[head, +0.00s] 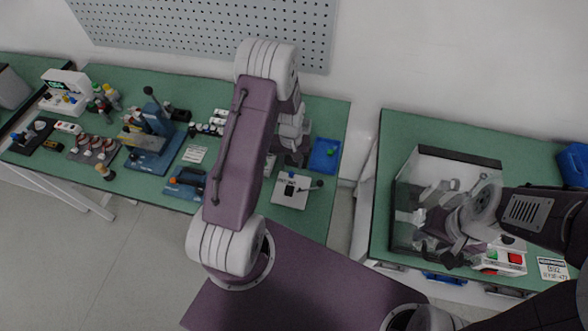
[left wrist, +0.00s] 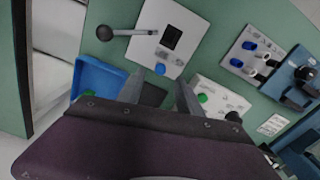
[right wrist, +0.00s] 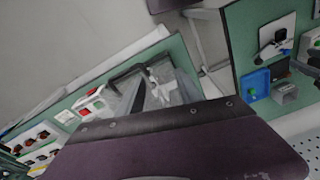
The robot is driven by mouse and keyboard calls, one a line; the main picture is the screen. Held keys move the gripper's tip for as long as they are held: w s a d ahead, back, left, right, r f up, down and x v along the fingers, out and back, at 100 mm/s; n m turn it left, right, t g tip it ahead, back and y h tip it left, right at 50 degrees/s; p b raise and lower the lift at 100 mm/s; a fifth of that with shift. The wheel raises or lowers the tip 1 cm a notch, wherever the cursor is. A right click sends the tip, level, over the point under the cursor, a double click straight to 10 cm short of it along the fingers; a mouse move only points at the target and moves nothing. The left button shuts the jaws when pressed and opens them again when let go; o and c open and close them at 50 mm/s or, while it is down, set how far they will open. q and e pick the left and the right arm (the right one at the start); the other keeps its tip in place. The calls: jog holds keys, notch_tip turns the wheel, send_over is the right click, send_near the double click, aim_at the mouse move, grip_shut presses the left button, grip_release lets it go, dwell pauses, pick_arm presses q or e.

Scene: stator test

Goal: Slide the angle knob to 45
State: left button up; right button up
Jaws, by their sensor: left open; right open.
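I cannot tell for sure which part is the angle knob, and no angle scale can be read. A white panel (head: 291,190) with a black-knobbed lever (head: 317,184) lies near the table's front edge. In the left wrist view the panel (left wrist: 150,55) shows a dark square, a blue button (left wrist: 160,69) and the lever (left wrist: 128,32) pointing left. My left gripper (left wrist: 160,97) is open and empty, with its fingertips near the panel's lower edge. My right gripper (right wrist: 163,90) is open over the clear-walled box (head: 402,200) on the right table; its contents are partly hidden.
A blue tray (head: 325,154) with a green item lies right of my left gripper. A floor gap separates the tables. Red and green buttons (head: 504,257) sit before the clear box.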

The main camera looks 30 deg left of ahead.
aim_at(291, 173)
pick_arm(q)
jog(key=f, duration=0.4)
jog(key=shift+w+a+f+p, duration=0.1)
jog(key=shift+a+f+p, duration=0.1)
jog(key=shift+f+p, duration=0.2)
jog(key=shift+d+f, duration=0.15)
jog(key=shift+f, duration=0.25)
grip_shut()
dwell(0.6)
